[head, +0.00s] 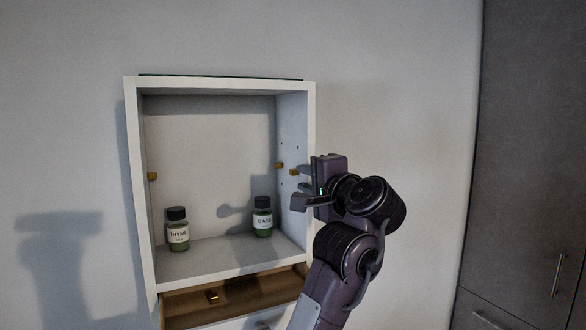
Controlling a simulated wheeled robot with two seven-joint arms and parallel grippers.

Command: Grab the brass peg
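Small brass pegs show in the head view. One peg (152,176) is on the left wall of the white cabinet (134,205). A second peg (279,166) is on the inner right wall, and a third (294,172) is on that wall nearer the front, close to my fingertips. Another brass peg (213,296) lies in the open wooden drawer (185,311) below. My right gripper (300,187) is at the cabinet's right front edge, pointing left, with its fingers apart and nothing seen between them. Whether a finger touches the third peg is unclear. My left gripper is out of view.
A thyme jar (178,230) and a second green jar (262,217) stand on the cabinet floor, left and right. The cabinet front is open and its middle is clear. A tall grey cupboard (530,150) stands at the far right.

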